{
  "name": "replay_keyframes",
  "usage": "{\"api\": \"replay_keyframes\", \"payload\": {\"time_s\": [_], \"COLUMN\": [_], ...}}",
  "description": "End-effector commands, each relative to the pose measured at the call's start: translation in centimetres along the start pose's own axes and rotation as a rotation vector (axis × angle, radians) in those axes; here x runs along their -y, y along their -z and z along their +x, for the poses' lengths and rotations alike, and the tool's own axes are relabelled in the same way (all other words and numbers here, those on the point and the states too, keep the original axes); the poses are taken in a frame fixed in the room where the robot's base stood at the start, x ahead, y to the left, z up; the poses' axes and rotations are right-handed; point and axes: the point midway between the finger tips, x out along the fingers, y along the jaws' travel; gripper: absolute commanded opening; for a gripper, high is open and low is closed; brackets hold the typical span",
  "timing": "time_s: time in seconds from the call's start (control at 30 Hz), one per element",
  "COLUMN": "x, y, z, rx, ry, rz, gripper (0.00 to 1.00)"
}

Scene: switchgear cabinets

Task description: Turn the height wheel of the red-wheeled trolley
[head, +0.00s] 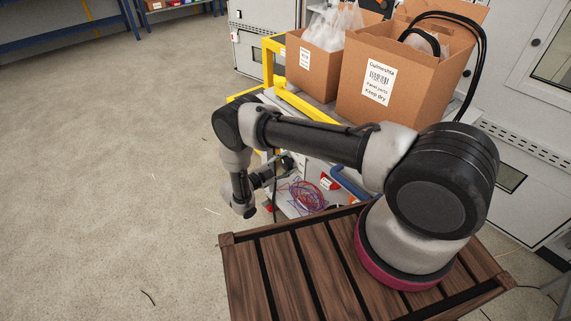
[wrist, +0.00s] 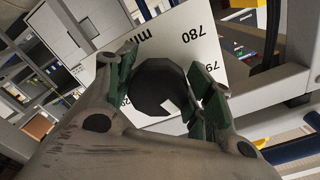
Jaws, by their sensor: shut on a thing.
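In the wrist view, the green-padded fingers of my gripper (wrist: 166,84) are closed on both sides of a dark round knob (wrist: 156,82), which I take to be the height wheel. A small white square mark shows on the knob's lower right. Behind it is a white scale plate (wrist: 200,58) with black numbers, "780" among them, and "mm" lettering. In the head view, the trolley (head: 284,85) has a yellow frame and stands beyond my arm. My gripper reaches toward its side there, and the knob cannot be made out. A red part (head: 268,205) shows low beside my wrist.
Two cardboard boxes, a small one (head: 304,72) and a large one (head: 410,85), stand on the trolley's top. Red and blue cables (head: 302,196) lie lower down. Grey cabinets (head: 525,130) stand behind. Open floor (head: 100,170) lies to the left.

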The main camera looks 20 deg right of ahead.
Motion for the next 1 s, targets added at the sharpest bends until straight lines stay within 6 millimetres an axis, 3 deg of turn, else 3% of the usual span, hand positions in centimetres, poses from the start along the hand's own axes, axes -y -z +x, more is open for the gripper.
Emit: {"api": "replay_keyframes", "payload": {"time_s": [0.3, 0.8, 0.83, 0.9, 1.0], "x": [-0.06, -0.08, -0.09, -0.09, -0.09], "y": [-0.09, -0.09, -0.09, -0.08, -0.05], "z": [-0.06, -0.06, -0.06, -0.05, -0.04], "rx": [0.004, 0.004, 0.004, 0.003, 0.002], "ry": [0.001, 0.001, 0.0, 0.0, 0.0], "rz": [-0.102, -0.117, -0.117, -0.117, -0.117], "gripper": [0.29, 0.29, 0.58, 0.71, 0.73]}}
